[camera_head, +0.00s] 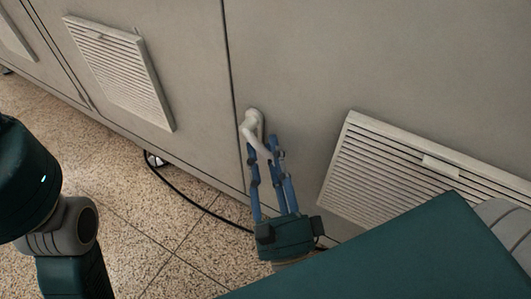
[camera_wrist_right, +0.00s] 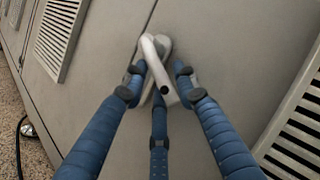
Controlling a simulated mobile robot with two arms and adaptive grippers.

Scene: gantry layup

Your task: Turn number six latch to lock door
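The latch (camera_head: 252,119) is a pale grey lever handle on a grey cabinet door, near the dark vertical seam. Its lever slants down to the right in the head view. My right gripper (camera_head: 264,146) has blue jointed fingers, which reach up around the lever. In the right wrist view the latch (camera_wrist_right: 157,72) lies between the spread fingertips of the right gripper (camera_wrist_right: 159,72), with fingers on both sides and one below. The fingers look open, close beside the lever; whether any touches it is unclear. My left gripper is out of view. No number shows on the latch.
A louvred vent (camera_head: 365,165) is right of the gripper, and another vent (camera_head: 120,72) is on the panel to the left. A black cable (camera_head: 190,202) lies on the speckled tile floor (camera_head: 130,225). My left arm shows at the left edge.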

